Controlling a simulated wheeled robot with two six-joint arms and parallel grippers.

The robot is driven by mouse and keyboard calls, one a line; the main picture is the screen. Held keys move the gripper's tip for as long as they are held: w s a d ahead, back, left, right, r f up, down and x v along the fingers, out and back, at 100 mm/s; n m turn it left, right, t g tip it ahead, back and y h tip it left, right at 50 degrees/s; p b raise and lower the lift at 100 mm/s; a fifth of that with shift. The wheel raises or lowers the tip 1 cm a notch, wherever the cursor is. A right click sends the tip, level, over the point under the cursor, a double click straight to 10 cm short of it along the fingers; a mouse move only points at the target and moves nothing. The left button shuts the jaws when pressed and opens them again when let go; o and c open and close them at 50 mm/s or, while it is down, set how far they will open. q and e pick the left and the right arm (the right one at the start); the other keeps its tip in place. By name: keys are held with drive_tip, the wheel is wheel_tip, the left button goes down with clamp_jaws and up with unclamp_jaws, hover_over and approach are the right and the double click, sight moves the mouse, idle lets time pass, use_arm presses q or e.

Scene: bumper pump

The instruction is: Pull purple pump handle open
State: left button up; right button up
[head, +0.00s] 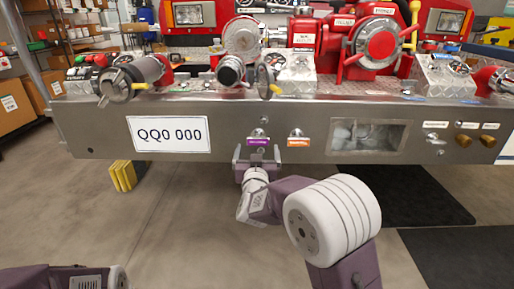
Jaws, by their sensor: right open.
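The purple-labelled pump handle (259,133) is a small metal pull on the front face of the silver bumper (85,125), with a purple tag (258,142) just below it. My right gripper (257,149) is open at the bumper face, with its fingers to the left and right of and slightly below the purple tag. I cannot tell whether it touches the handle. Of my left arm (60,278), only a part shows at the bottom left corner; its gripper is out of view.
An orange-tagged handle (299,134) sits close to the right. A plate reading QQ0 000 (170,134) is to the left, a recessed window (369,134) to the right. Pump fittings and a red wheel (379,44) stand on top. Open floor lies below.

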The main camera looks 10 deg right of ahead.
sight(258, 139)
drive_tip(key=x, duration=0.8)
drive_tip(key=shift+w+d+f+b, duration=0.1)
drive_tip(key=shift+w+f+b, duration=0.05)
drive_tip(key=shift+b, duration=0.15)
drive_tip(key=shift+w+d, duration=0.1)
drive_tip(key=shift+w, duration=0.2)
